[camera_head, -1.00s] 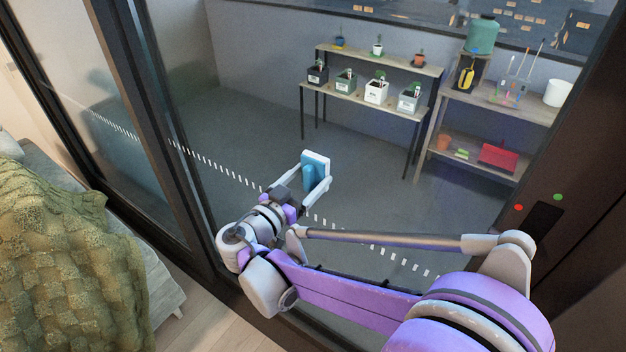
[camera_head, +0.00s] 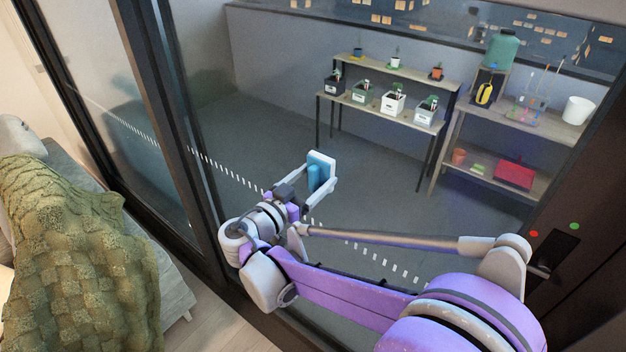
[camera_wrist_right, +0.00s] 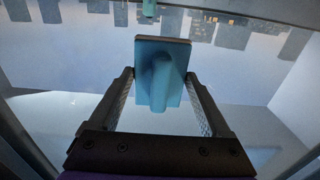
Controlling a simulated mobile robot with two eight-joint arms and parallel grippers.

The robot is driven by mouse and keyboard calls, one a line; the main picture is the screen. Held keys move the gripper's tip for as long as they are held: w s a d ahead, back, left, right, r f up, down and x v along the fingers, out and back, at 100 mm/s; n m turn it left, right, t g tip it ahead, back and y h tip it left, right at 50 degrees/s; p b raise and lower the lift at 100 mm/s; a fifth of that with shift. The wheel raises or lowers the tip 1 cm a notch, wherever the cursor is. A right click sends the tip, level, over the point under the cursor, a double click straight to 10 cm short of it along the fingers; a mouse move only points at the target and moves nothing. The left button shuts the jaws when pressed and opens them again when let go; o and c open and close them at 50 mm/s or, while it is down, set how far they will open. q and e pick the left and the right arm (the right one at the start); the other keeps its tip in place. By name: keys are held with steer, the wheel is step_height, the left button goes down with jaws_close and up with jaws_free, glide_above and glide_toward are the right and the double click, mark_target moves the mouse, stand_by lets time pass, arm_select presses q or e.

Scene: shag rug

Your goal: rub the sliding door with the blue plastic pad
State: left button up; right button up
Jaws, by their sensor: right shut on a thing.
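The blue plastic pad (camera_head: 318,174) is a flat block with a light face and a blue grip on its back. My right gripper (camera_head: 316,186) is shut on it and holds it up in front of the sliding door's glass. The pad also shows in the right wrist view (camera_wrist_right: 162,75), between both fingers. The sliding door (camera_head: 183,130) is a large glass pane in a dark frame, with a row of white dashes across it. I cannot tell whether the pad touches the glass. My left gripper is not in view.
A sofa with a green knitted blanket (camera_head: 75,255) stands at the left. Behind the glass are a plant shelf (camera_head: 385,116) and a second shelf (camera_head: 520,118) with a teal container (camera_head: 501,48). A dark frame post (camera_head: 590,200) with red and green dots stands at the right.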

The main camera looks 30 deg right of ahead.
mark_target(380, 197)
steer(key=shift+s+d, duration=0.95)
steer(key=shift+s, duration=1.3)
steer(key=shift+s+d, duration=1)
steer(key=shift+s, duration=1.3)
steer(key=shift+s+d, duration=0.95)
steer(key=shift+s, duration=1.3)
steer(key=shift+w+a+f, duration=0.1)
steer(key=shift+w+a, duration=0.85)
steer(key=shift+w, duration=1.3)
steer(key=shift+w+a+r, duration=0.1)
steer(key=shift+w+a, duration=0.9)
steer(key=shift+w, duration=1.3)
steer(key=shift+w+a+f, duration=0.1)
steer(key=shift+w+a, duration=0.85)
steer(key=shift+w, duration=1.3)
steer(key=shift+v, duration=3)
steer(key=v, duration=0.3)
